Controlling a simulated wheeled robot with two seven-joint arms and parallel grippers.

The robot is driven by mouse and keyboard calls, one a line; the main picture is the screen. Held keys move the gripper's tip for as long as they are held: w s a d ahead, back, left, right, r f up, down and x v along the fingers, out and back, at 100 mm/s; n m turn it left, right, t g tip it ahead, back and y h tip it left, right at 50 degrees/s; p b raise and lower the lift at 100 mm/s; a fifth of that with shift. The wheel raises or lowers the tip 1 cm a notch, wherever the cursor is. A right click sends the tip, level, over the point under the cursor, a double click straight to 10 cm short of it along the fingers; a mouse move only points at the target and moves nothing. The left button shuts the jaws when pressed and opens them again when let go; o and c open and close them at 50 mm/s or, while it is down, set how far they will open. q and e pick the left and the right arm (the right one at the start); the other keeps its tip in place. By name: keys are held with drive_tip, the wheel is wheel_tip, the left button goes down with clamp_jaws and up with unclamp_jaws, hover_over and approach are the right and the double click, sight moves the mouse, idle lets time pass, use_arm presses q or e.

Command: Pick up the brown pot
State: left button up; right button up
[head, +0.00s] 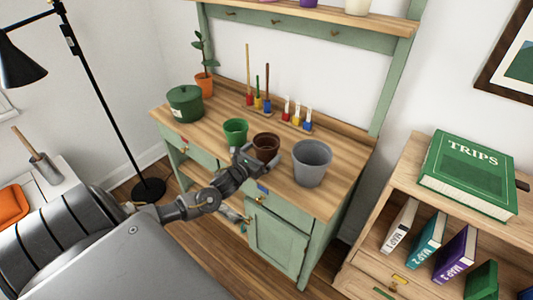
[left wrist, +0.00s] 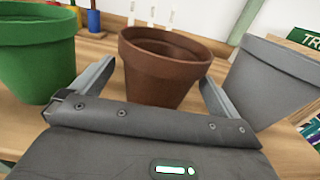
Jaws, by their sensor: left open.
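The brown pot (head: 266,146) stands upright on the wooden bench top, between a green pot and a grey pot. It also shows in the left wrist view (left wrist: 160,72), straight ahead of the gripper. My left gripper (head: 259,156) is open at the front of the brown pot, with one finger on each side of its lower body. In the left wrist view the fingers (left wrist: 152,78) flank the pot; I cannot tell whether they touch it. The pot's base is partly hidden by the gripper. My right gripper is not in view.
The green pot (head: 235,131) stands close on the left and the grey pot (head: 312,162) close on the right. Small coloured tools (head: 297,116) stand behind. A lidded green pot (head: 185,103) and a potted plant (head: 204,80) are farther left. A bookshelf (head: 395,195) stands at right.

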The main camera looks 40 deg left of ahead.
sight(275, 134)
use_arm(q)
drive_tip(key=shift+w, duration=1.25)
drive_tip(key=c, duration=0.9)
drive_tip(key=shift+c, duration=0.6)
drive_tip(key=shift+r, duration=0.2)
drive_tip(key=r, duration=0.3)
drive_tip(key=shift+s+d+r, duration=0.1)
drive_tip(key=shift+s+r, duration=0.1)
drive_tip(key=shift+s, duration=0.15)
drive_tip(key=s+d+r, duration=0.4)
drive_tip(key=s+r, duration=0.5)
drive_tip(key=s, duration=0.3)
drive_tip(key=shift+s+b, duration=0.3)
drive_tip(key=shift+b, duration=0.15)
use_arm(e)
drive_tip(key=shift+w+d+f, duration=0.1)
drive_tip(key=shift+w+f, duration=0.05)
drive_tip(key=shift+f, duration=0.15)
